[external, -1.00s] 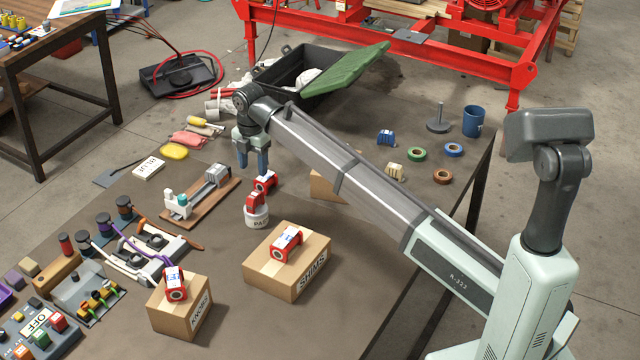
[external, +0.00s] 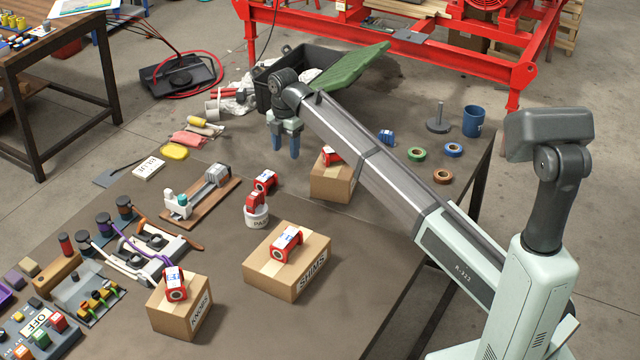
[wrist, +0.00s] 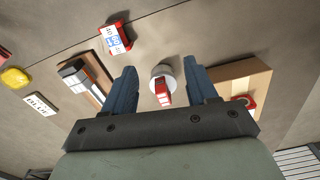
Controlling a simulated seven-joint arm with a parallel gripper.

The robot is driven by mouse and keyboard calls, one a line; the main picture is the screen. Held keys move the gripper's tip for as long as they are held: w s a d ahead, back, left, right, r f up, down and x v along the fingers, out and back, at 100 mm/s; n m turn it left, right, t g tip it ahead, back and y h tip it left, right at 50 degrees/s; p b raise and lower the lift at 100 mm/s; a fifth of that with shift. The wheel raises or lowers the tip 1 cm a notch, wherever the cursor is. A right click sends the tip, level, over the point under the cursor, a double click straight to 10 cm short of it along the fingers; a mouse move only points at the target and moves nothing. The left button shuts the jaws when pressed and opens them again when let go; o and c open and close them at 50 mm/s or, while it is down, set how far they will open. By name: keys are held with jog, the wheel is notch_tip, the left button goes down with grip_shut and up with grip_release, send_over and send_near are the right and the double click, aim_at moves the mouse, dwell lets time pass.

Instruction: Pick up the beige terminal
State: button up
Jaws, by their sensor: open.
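The beige terminal does not show now. In the earlier external view it is a small ribbed beige block near the table's right side, by the tape rolls, and my arm link now covers that spot. My gripper (external: 286,150) is open and empty above the table's far middle, left of that spot, and points down. In the wrist view my gripper's two blue fingers (wrist: 160,76) stand apart.
A blue terminal (external: 386,138) sits at the right, near green (external: 417,154), blue (external: 453,150) and brown (external: 442,177) tape rolls. A cardboard box (external: 330,184) with a red part stands under my arm. A black bin (external: 262,97) with a green lid (external: 350,67) stands behind.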

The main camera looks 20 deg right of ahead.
jog(key=w+d+f+m, duration=0.1)
jog(key=w+d+m, duration=0.15)
jog(key=d, duration=1.45)
jog(key=w+d+f+m, duration=0.15)
jog(key=d+m, duration=0.25)
jog(key=d, duration=1.3)
jog(key=f+m, duration=0.3)
jog(key=s+f+m, duration=0.1)
jog(key=f+m, duration=0.5)
jog(key=shift+s+f, duration=0.1)
jog(key=shift+s, duration=0.05)
jog(key=f, duration=0.4)
jog(key=shift+s+d, duration=0.25)
jog(key=shift+s, duration=0.05)
jog(key=shift+f, duration=0.6)
jog(key=c, duration=1.1)
